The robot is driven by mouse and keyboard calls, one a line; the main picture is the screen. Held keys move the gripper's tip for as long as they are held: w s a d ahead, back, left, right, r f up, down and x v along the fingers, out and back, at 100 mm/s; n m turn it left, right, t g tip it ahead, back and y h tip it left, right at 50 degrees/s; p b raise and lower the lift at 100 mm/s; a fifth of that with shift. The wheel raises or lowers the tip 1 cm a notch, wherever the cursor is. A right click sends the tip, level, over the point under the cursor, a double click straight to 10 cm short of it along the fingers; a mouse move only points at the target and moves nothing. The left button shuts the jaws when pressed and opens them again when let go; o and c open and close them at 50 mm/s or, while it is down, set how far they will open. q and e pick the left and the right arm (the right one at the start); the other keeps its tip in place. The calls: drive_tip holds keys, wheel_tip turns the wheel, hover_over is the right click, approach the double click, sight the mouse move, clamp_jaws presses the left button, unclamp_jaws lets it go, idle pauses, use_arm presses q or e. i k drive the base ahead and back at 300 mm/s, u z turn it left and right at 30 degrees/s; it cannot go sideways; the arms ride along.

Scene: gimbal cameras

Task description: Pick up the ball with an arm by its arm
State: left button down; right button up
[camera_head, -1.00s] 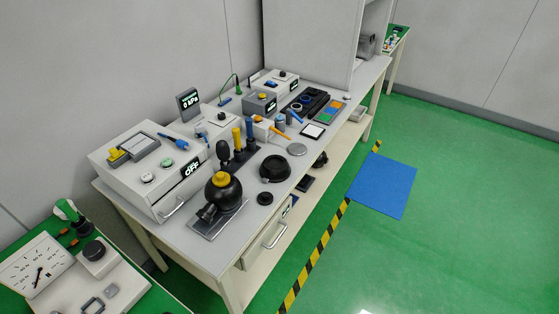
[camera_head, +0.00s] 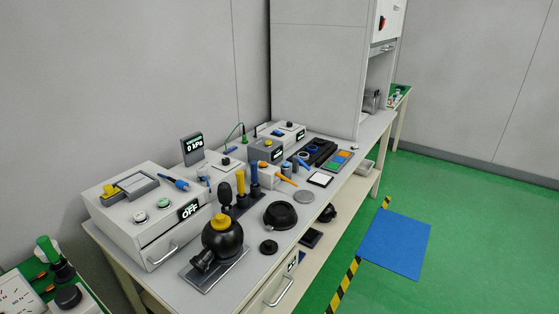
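A black ball with a yellow cap (camera_head: 222,236) sits on a flat metal plate (camera_head: 197,279) at the near left end of the workbench. A short black arm sticks out from its lower left side toward the plate. Neither of my grippers is in the head view, so nothing is seen touching the ball.
The grey workbench (camera_head: 323,206) carries a box reading OFF (camera_head: 150,236), a black round dish (camera_head: 281,215), a small black disc (camera_head: 268,247) and upright yellow and blue handles. A blue floor mat (camera_head: 396,245) and green floor lie to the right. A green table (camera_head: 28,279) stands at lower left.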

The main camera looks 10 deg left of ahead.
sight(225, 243)
drive_tip(key=z, duration=0.9)
drive_tip(key=i, duration=1.65)
drive_tip(key=u, duration=2.35)
